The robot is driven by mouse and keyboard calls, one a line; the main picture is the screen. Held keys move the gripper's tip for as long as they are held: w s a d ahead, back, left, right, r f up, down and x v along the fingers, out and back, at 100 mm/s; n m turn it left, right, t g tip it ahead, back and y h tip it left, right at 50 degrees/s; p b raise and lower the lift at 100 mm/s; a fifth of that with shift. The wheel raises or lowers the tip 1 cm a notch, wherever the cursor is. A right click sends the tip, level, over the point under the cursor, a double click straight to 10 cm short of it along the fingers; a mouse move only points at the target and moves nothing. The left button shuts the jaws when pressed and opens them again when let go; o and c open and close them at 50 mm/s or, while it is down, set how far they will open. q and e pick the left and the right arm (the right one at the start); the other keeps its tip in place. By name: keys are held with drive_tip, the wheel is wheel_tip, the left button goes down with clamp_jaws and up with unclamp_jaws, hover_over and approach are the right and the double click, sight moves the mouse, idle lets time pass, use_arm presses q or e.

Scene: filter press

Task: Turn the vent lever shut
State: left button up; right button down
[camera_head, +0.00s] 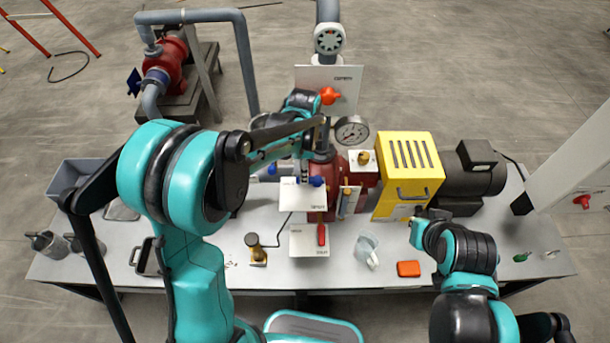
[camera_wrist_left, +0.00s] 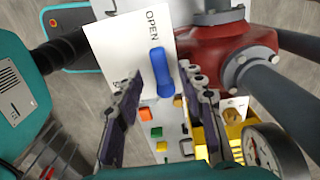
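A blue lever (camera_wrist_left: 161,72) sits on a white plate (camera_wrist_left: 112,48) marked OPEN in the left wrist view. It appears to be the vent lever, though no label confirms this. My left gripper (camera_wrist_left: 163,88) is open, with one finger on each side of the lever's lower end; I cannot tell whether they touch it. In the head view a blue end (camera_head: 317,181) shows by the white plate (camera_head: 292,210), below my left gripper (camera_head: 306,160), which my own arm partly hides. My right gripper (camera_head: 416,230) is at the table's right front, its fingers unclear.
A pressure gauge (camera_head: 351,131), a red pump body (camera_wrist_left: 220,45) and a yellow box (camera_head: 407,172) crowd the plate's right. A red lever (camera_head: 321,234) stands in front, and an orange knob (camera_head: 329,95) behind.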

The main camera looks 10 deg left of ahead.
use_arm(q)
drive_tip(key=shift+f, duration=1.55)
clamp_jaws()
drive_tip(key=shift+s+n+b, duration=0.15)
drive_tip(key=shift+n+b, duration=0.15)
drive_tip(key=shift+n, duration=0.1)
drive_tip(key=shift+s+d+n+b, duration=0.5)
drive_tip(key=shift+d+n, duration=0.3)
drive_tip(key=shift+n, duration=2.1)
drive_tip(key=shift+s+d+n+b, duration=0.4)
drive_tip(key=shift+d+n, duration=0.35)
drive_tip(key=shift+n, duration=2.15)
drive_tip(key=shift+s+d+n+b, duration=0.5)
drive_tip(key=shift+d+n, duration=0.3)
drive_tip(key=shift+n, duration=2.1)
